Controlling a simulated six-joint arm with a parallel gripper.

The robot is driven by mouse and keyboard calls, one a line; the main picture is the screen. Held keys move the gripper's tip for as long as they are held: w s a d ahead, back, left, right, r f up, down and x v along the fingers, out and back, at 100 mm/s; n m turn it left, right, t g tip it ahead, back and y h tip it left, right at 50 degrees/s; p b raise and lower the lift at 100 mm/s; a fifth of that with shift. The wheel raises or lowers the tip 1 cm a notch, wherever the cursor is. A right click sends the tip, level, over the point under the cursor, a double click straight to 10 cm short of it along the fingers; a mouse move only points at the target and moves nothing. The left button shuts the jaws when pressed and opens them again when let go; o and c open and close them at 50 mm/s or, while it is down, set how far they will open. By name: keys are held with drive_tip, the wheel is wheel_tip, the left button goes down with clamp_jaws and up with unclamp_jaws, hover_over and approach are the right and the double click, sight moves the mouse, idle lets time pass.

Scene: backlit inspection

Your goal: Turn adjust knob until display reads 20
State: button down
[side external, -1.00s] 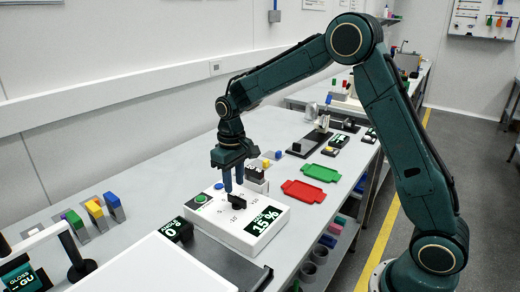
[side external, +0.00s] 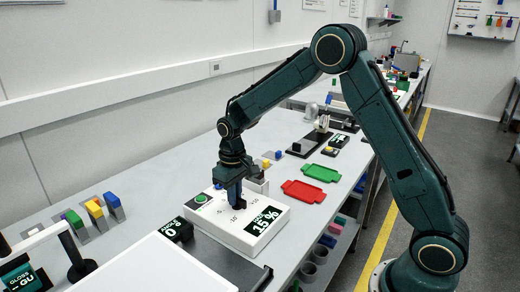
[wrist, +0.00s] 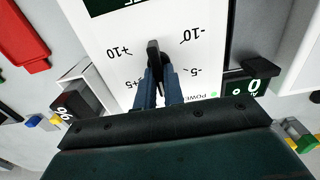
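The white control box (side external: 210,227) stands on the bench, with a green button and a dark display (side external: 264,220) that reads 15 %. The black adjust knob (side external: 239,207) is in the middle of the box top, inside a printed scale. My gripper (side external: 236,203) is down at the knob, its fingers pointing downward. In the wrist view my gripper's blue fingers (wrist: 160,80) lie close on either side of the knob's black bar (wrist: 153,52) and look shut on it. The lower part of the knob is hidden between the fingers.
A red tray (side external: 303,191) and a green tray (side external: 320,173) lie behind the box. A small dark readout (side external: 174,230) showing 0° stands at its left. Coloured blocks (side external: 95,209) stand further left. A white panel (side external: 150,265) fills the front.

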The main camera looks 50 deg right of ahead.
drive_tip(key=shift+m, duration=0.4)
drive_tip(key=m, duration=0.5)
drive_tip(key=shift+d, duration=0.2)
drive_tip(key=m, duration=0.6)
drive_tip(key=shift+s+d, duration=0.1)
idle(0.4)
drive_tip(key=c, duration=1.5)
unclamp_jaws()
drive_tip(key=shift+r, duration=0.15)
